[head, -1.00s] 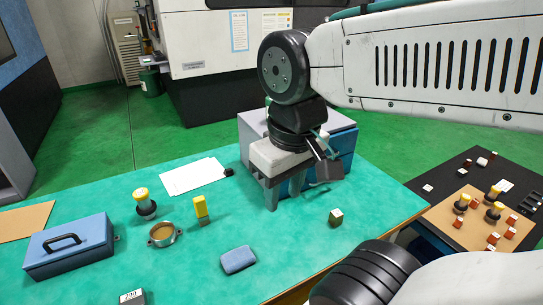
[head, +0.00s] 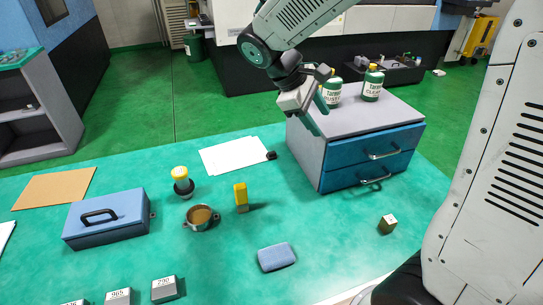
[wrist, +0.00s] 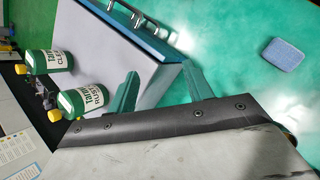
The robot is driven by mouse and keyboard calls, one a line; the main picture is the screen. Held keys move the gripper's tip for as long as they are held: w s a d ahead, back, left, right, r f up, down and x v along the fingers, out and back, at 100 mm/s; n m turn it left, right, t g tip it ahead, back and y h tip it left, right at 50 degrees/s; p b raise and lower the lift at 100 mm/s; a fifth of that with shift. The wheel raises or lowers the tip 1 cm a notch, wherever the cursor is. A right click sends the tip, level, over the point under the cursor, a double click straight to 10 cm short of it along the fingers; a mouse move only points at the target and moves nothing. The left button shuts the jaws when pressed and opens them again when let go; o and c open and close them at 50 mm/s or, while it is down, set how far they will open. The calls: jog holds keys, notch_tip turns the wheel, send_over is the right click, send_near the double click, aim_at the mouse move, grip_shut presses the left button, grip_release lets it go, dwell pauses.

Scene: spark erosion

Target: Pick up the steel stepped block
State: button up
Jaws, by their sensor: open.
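I cannot tell for sure which thing is the steel stepped block. Several grey labelled blocks stand at the front edge of the head view, among them one marked 290 (head: 167,289) and one marked 965 (head: 118,297). A small cube-like block (head: 387,224) with a pale top and brownish sides lies alone on the right of the green bench top. My gripper (head: 316,100) is open and empty, raised over the drawer cabinet's left side, well away from these blocks. In the wrist view its two fingers (wrist: 160,86) are spread with nothing between them.
The drawer cabinet (head: 370,160) carries two green bottles (head: 372,84). A blue pad (head: 276,257), a yellow piece (head: 241,194), a brass-coloured ring (head: 201,217), a yellow-topped knob (head: 182,183) and a blue cash box (head: 106,217) stand on the bench. Bench between pad and cabinet is clear.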

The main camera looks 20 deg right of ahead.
jog(key=w+a+f+n+t+h, duration=0.1)
jog(key=w+a+f+n+h, duration=0.15)
jog(key=w+f, duration=0.3)
jog(key=w+a+f+n+h, duration=0.2)
jog(key=w+f+n, duration=0.1)
jog(key=w+f, duration=0.3)
jog(key=n+t+h, duration=0.2)
jog(key=n+t, duration=0.1)
jog(key=n, duration=0.3)
send_near(270, 153)
jog(key=x, duration=0.3)
jog(key=shift+s+d+r, duration=0.1)
jog(key=shift+r, duration=0.05)
jog(key=shift+f, duration=0.3)
jog(key=shift+d+f, duration=0.2)
jog(key=shift+d, duration=0.1)
jog(key=x, duration=0.6)
jog(key=shift+d, duration=0.35)
grip_shut()
